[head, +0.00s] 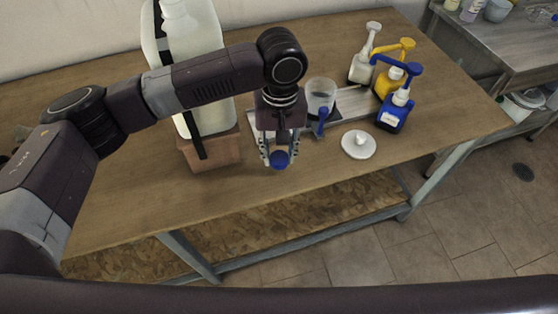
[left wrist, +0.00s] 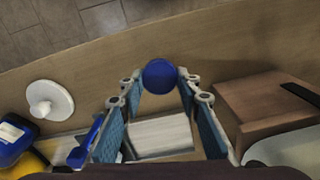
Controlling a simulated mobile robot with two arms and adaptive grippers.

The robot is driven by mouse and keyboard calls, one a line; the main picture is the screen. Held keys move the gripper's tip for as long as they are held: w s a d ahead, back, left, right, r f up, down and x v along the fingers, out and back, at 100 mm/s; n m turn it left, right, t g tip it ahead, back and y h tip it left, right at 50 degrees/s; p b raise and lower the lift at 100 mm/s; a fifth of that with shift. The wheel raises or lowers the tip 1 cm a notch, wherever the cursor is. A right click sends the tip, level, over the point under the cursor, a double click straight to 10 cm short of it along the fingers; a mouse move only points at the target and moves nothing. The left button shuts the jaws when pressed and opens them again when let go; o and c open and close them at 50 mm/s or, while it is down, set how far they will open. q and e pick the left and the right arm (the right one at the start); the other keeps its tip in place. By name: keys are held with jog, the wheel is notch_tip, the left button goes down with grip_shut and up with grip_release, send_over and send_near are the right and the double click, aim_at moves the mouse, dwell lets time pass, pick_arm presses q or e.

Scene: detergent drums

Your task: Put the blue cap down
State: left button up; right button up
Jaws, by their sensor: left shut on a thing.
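My left gripper (head: 279,157) is over the wooden table (head: 225,190), near its front edge, pointing down. It is shut on the blue cap (head: 279,160), which shows round between the fingertips in the left wrist view (left wrist: 160,76). The fingers partly cover the cap's sides. I cannot tell whether its underside touches the table. My right gripper is in neither view.
A brown block (head: 212,152) under a large white drum (head: 205,110) stands left of the gripper. A white knobbed disc (head: 358,149) lies to the right. Behind are a clear cup (head: 320,95) and white, yellow and blue (head: 394,112) pump bottles. The table's front strip is bare.

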aim_at(279, 157)
pick_arm(q)
jog(key=shift+f, duration=2.15)
jog(key=shift+p, duration=0.3)
jog(key=o, duration=0.8)
jog(key=shift+f, duration=0.1)
jog(key=shift+o, duration=1.6)
